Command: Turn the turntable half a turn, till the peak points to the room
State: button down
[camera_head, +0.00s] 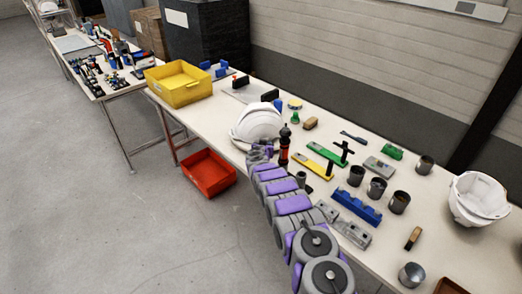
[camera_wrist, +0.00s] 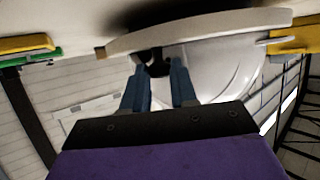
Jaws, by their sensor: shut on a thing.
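A white helmet shell (camera_head: 257,120) sits on the table just beyond the end of my arm. In the wrist view, which is upside down, the helmet (camera_wrist: 215,65) shows behind my fingers against a pale curved rim (camera_wrist: 200,30), which looks like the turntable's edge. My gripper (camera_wrist: 158,75) has its two blue fingers shut on a small dark piece (camera_wrist: 156,58) at that rim. What the dark piece is cannot be made out clearly. In the head view my wrist hides the fingertips and most of the turntable. I cannot tell for certain which way the peak points.
A black-and-red upright tool (camera_head: 284,146) stands close right of the helmet. A yellow crate (camera_head: 178,84) is on the table to the left, and a red bin (camera_head: 208,173) is on the floor. Cups, a blue block (camera_head: 357,206) and another white shell (camera_head: 479,198) lie right.

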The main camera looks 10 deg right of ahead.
jog(key=shift+a+f, duration=0.1)
jog(key=shift+a, duration=0.05)
jog(key=c, duration=0.9)
grip_release()
jog(key=shift+s+a+r, duration=0.15)
jog(key=shift+s+r, duration=0.3)
jog(key=shift+s, duration=0.05)
jog(key=shift+s+a+r, duration=0.15)
jog(key=shift+s, duration=0.5)
jog(key=p+v, duration=0.2)
jog(key=v, duration=1.2)
jog(key=shift+s+a, duration=0.2)
jog(key=shift+a, duration=0.15)
